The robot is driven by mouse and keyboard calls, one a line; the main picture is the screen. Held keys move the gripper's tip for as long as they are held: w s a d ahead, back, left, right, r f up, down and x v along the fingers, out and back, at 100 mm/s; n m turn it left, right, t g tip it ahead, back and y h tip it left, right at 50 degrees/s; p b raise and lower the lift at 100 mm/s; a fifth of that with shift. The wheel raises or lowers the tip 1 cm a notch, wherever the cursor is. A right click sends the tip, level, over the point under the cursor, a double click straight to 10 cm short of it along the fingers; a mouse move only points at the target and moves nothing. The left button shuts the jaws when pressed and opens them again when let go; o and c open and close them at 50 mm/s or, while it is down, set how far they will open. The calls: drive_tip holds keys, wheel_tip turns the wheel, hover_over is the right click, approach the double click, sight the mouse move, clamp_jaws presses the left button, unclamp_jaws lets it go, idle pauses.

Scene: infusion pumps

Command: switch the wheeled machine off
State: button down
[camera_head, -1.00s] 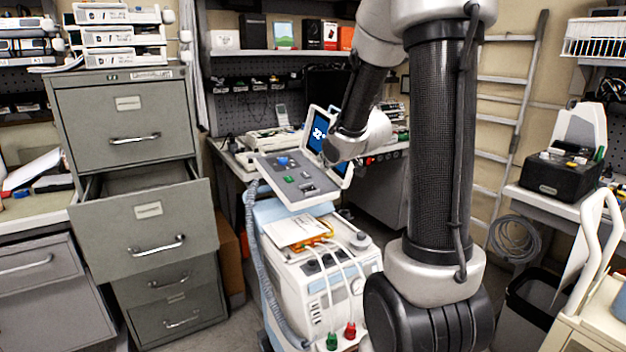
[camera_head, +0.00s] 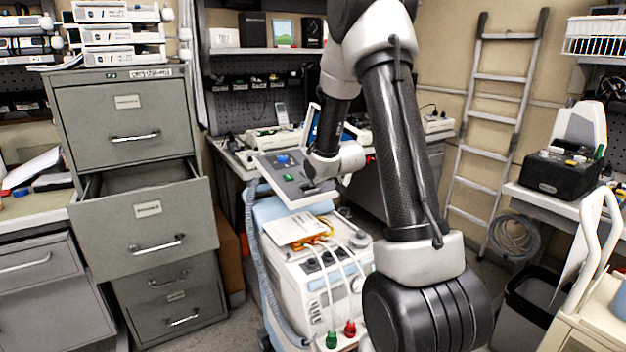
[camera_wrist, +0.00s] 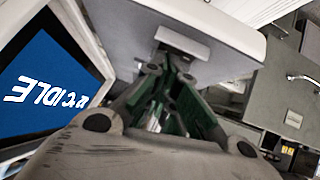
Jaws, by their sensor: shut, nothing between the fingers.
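The wheeled machine (camera_head: 335,285) has a white body and a tilted grey control panel (camera_head: 273,171) on top. A blue knob (camera_head: 283,160) and a green button (camera_head: 290,178) show on the panel. The screen (camera_wrist: 45,85) is blue with white letters reading IDLE, turned over in the wrist view; my arm partly covers it in the head view. My gripper (camera_wrist: 168,65) is shut and empty, its tips close to a small raised grey switch-like part (camera_wrist: 182,42) on the panel. I cannot tell whether they touch. My wrist hides the panel's right part in the head view.
A grey filing cabinet (camera_head: 125,110) with one drawer (camera_head: 145,220) pulled out stands at the left. A workbench lies behind the machine. A ladder (camera_head: 500,130) leans on the wall at the right, with a black bin (camera_head: 530,305) below. A corrugated hose runs down the machine's left side.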

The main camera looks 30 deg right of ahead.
drive_tip(key=shift+f, duration=0.1)
drive_tip(key=shift+d+f, duration=0.2)
drive_tip(key=shift+f, duration=0.15)
drive_tip(key=shift+a, duration=0.15)
drive_tip(key=shift+a+r, duration=0.2)
drive_tip(key=shift+a, duration=0.45)
